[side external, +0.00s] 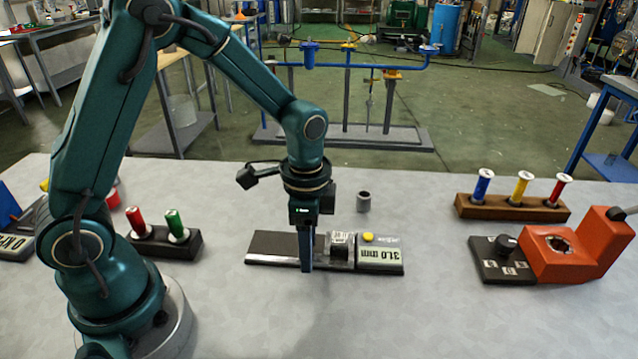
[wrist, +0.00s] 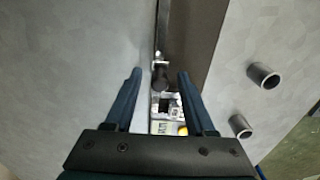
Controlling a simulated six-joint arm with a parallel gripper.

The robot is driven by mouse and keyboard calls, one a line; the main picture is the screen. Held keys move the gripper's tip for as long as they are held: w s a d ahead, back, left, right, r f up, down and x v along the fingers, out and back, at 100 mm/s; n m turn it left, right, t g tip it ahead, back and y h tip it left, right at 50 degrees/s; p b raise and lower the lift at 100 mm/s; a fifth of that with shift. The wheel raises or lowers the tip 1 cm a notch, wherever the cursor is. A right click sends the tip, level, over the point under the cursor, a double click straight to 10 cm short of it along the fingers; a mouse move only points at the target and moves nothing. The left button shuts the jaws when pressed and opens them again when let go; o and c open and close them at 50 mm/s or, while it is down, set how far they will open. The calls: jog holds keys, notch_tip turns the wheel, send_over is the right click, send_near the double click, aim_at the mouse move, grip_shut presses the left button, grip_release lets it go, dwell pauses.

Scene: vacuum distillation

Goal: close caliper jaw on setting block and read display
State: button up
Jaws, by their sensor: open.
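The caliper (side external: 272,247) lies on the bench, a dark base with a metal rail along its front edge. Its display (side external: 380,255) reads about 31.0 mm, with a yellow button beside it. A small metal piece with markings (side external: 340,239) sits left of the display; I cannot tell whether it is the setting block or how close the jaw is to it. My gripper (side external: 306,266) points down at the rail. In the wrist view my gripper (wrist: 159,75) is open, its fingers on either side of a dark knob (wrist: 160,78) on the caliper. Nothing is held.
A small grey cup (side external: 363,201) stands behind the caliper; the wrist view shows two grey tubes. A wooden rack of colored plugs (side external: 505,207) and an orange device (side external: 560,255) stand at right. A dark rack with red and green plugs (side external: 160,243) is at left. The bench front is clear.

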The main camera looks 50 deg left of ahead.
jog(key=shift+r, duration=3.3)
jog(key=shift+r, duration=0.1)
jog(key=s+r+n+t, duration=0.2)
jog(key=s+r+t, duration=0.2)
jog(key=r, duration=0.4)
jog(key=s+a+n+t, duration=0.1)
jog(key=s+n, duration=0.5)
jog(key=n, duration=0.1)
jog(key=shift+s+a+f+t, duration=0.15)
jog(key=shift+s+f+t, duration=0.15)
jog(key=shift+s+f, duration=0.15)
